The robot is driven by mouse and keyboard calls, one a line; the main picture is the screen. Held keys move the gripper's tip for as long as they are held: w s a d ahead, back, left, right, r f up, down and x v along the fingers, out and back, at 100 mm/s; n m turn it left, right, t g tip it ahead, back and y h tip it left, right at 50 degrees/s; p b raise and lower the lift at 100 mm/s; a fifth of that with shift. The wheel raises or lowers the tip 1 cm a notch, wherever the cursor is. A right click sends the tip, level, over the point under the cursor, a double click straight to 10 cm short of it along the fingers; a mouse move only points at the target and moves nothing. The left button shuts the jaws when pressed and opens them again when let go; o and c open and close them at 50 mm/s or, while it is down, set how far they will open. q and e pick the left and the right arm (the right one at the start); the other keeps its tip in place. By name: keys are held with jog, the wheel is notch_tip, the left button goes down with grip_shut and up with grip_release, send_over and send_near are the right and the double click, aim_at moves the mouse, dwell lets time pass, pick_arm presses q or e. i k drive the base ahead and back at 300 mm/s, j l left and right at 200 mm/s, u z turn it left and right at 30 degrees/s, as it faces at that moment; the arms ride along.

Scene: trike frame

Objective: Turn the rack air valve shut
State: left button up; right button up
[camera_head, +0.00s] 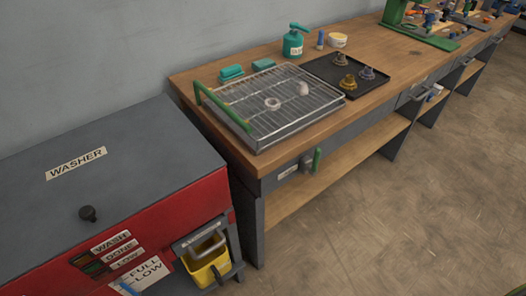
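The rack air valve appears to be the grey fitting with a green lever (316,160) on the front face of the wooden bench, below the wire rack. Its lever stands roughly upright. A small white label (287,172) is beside it on the left, too small to read. The wire rack (275,103) lies on the bench top at its near left end, with a green handle (222,108) along its left side. Two small pale parts rest on the rack. Neither of my grippers is in view.
A red and grey washer (135,158) with a yellow bucket (207,264) at its front stands left of the bench. A black tray (325,72) with several metal parts, a teal pump bottle (293,42) and a tub (338,40) are behind the rack. The floor in front is clear.

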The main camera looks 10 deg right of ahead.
aim_at(313, 171)
jog(key=i+l+u, duration=0.1)
jog(key=l+u, duration=0.2)
jog(key=u, duration=0.2)
jog(key=l+u, duration=0.7)
jog(key=u, duration=0.25)
jog(key=l+u, duration=0.45)
jog(key=k+j, duration=0.05)
jog(key=j, duration=0.05)
